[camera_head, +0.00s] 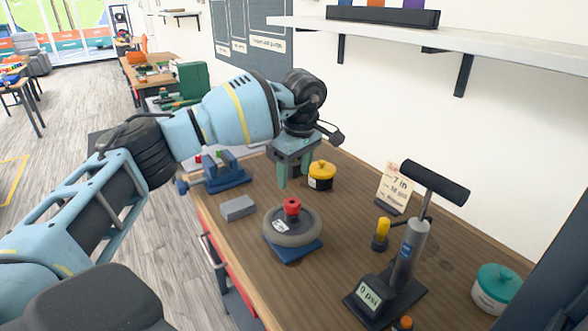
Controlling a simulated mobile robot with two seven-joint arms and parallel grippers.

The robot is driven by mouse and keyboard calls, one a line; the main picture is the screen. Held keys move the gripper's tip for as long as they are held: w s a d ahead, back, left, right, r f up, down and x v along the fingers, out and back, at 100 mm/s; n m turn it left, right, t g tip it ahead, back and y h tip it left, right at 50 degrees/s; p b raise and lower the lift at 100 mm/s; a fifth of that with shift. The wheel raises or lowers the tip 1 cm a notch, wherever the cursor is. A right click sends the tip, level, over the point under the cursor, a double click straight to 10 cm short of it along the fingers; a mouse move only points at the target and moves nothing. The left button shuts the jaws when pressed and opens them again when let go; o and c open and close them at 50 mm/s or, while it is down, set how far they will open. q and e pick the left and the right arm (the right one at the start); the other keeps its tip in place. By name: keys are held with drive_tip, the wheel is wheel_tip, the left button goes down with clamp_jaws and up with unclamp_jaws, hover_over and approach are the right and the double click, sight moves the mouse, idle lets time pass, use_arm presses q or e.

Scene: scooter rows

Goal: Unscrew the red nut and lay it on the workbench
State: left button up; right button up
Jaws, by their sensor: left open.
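The red nut (292,206) sits on the middle of a grey wheel (306,236), which lies flat on a blue base (291,257). This stands on the wooden workbench (335,259). My left gripper (290,181) is open and empty, pointing down. In the picture its fingers show just above the red nut, apart from it; how far it is from the nut in depth is hard to tell. My right gripper is not in view.
A yellow-lidded jar (321,176), a blue vise (226,176) and a grey block (238,208) stand around the wheel. A hand pump (405,262), a yellow-handled tool (381,235), a sign (394,186) and a teal-lidded tub (495,289) stand to the right. A shelf (470,44) hangs above.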

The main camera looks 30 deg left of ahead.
use_arm(q)
drive_tip(key=n, duration=0.5)
drive_tip(key=shift+g, duration=0.3)
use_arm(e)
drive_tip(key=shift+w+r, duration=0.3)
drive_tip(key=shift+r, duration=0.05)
use_arm(q)
drive_tip(key=m+t+b, duration=0.1)
drive_tip(key=m, duration=1)
drive_tip(key=m+h+b, duration=0.1)
drive_tip(key=m, duration=0.9)
drive_tip(key=shift+m+t, duration=0.4)
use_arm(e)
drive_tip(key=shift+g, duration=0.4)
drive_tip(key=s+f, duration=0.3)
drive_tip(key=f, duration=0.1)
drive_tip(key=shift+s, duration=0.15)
